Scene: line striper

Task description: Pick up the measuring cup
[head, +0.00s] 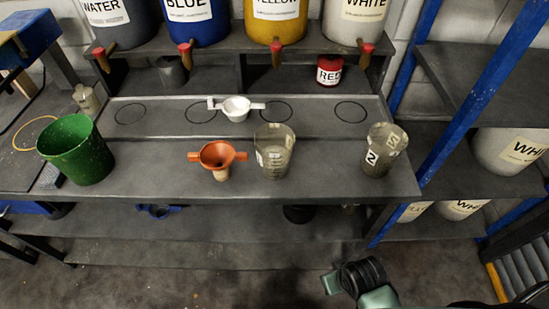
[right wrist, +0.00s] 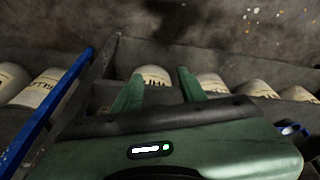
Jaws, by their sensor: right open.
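Two translucent grey measuring cups stand upright on the workbench (head: 130,182). One measuring cup (head: 275,160) is right of the middle, beside an orange funnel-like piece (head: 218,156). The other measuring cup (head: 383,152), marked with a 2, is near the bench's right end. I cannot tell which one the task means. My right arm shows at the bottom of the head view, in front of the bench and apart from both cups. In the right wrist view my right gripper (right wrist: 158,88) is open with nothing between its green fingers. My left gripper is not in view.
A green bucket (head: 75,150) stands at the left. A white two-handled piece (head: 236,108) and a red can (head: 330,70) are behind the cups. Large labelled containers line the back. A blue-posted rack (head: 458,110) stands right. The floor in front (head: 220,285) is clear.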

